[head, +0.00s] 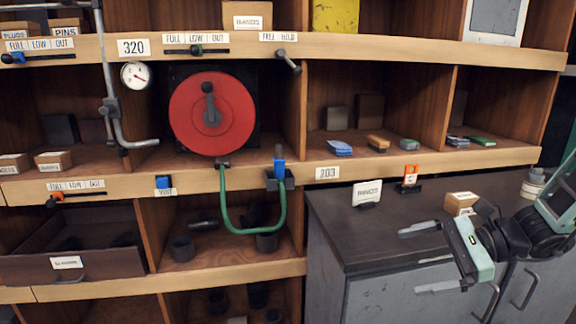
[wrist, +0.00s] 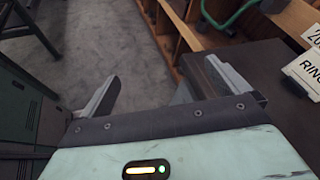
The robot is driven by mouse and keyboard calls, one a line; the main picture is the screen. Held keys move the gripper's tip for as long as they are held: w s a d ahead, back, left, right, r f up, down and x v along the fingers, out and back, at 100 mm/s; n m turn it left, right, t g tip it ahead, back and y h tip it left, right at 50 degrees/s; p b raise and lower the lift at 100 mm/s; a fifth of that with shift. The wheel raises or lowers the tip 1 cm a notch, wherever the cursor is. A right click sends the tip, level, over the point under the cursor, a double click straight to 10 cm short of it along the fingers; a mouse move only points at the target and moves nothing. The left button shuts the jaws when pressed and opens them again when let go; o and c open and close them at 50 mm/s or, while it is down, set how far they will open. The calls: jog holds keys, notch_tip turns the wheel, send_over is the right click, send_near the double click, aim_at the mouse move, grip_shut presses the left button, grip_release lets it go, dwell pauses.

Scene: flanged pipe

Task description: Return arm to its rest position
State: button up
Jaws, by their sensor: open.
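My gripper (head: 428,258) is at the right of the head view, in front of the grey cabinet, with its two fingers spread wide and pointing left. Nothing is between them. In the wrist view my gripper (wrist: 145,95) also shows open and empty, with the floor and the shelf front beyond it. The flanged pipe (head: 126,130) runs down at the upper left of the head view and bends right below the gauge. My gripper is well apart from it.
A dark-topped cabinet (head: 345,235) stands close by my gripper, with a RINGS sign (head: 367,193) and a small cardboard box (head: 461,203) on top. The shelving holds a red disc (head: 212,113) and a green hose (head: 253,231). Open floor (wrist: 100,45) shows in the wrist view.

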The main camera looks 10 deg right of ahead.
jog(key=s+a+n+g+h, duration=0.2)
jog(key=s+a+n+h, duration=0.4)
jog(key=s+a+n, duration=0.2)
jog(key=s+a+r+n+g+h, duration=0.1)
jog(key=s+a+n+g+h, duration=0.1)
jog(key=s+a+n+h, duration=0.4)
jog(key=shift+s+a+n, duration=1)
jog(key=shift+s+n, duration=1.85)
jog(key=shift+n, duration=2.85)
jog(key=shift+c, duration=0.3)
